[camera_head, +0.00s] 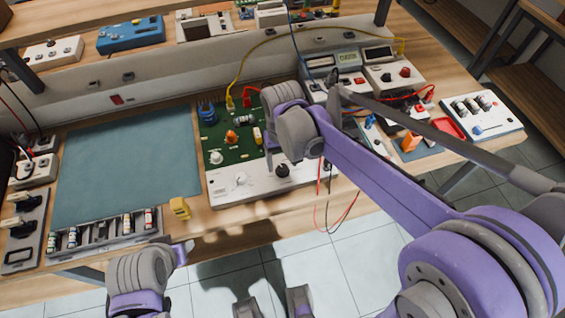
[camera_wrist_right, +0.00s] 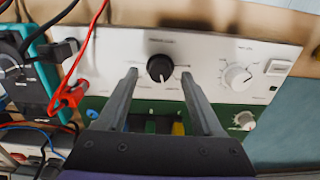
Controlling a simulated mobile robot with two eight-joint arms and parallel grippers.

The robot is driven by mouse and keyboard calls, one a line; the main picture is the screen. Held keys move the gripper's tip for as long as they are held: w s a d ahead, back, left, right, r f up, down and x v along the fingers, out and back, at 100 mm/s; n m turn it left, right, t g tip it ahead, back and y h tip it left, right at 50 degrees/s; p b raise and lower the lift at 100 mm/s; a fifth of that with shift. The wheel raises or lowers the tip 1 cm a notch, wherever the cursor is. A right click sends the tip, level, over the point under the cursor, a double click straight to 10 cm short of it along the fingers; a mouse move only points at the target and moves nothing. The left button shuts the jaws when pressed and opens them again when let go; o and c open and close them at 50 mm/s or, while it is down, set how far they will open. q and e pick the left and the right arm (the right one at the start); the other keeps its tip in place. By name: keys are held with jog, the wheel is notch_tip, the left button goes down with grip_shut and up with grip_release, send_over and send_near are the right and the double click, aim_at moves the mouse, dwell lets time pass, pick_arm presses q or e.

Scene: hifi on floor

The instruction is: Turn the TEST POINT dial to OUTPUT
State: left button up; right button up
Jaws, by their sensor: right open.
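A white control panel (camera_wrist_right: 120,50) fronts the green circuit board (camera_head: 225,138) on the bench. It carries a round black dial (camera_wrist_right: 160,68) and a white dial (camera_wrist_right: 237,76); in the head view the black dial (camera_head: 282,171) is right of the white one (camera_head: 240,178). The dial labels are too small to read. My right gripper (camera_wrist_right: 159,75) is open and empty, its fingertips either side of the black dial in the picture; contact cannot be told. It also shows in the head view (camera_head: 268,158). My left gripper (camera_head: 181,252) is low at the left, its jaws unclear.
A red clip (camera_wrist_right: 70,92) and cable lie left of the panel in the wrist view. A yellow block (camera_head: 180,208) sits near the bench's front edge. The blue-green mat (camera_head: 125,165) is clear. Red and black wires (camera_head: 330,210) hang over the edge.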

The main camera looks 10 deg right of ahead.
aim_at(283, 168)
notch_tip(283, 168, up, 9)
jog(key=shift+r+p, duration=0.15)
jog(key=shift+p, duration=0.2)
jog(key=shift+s+d, duration=0.1)
dwell(0.3)
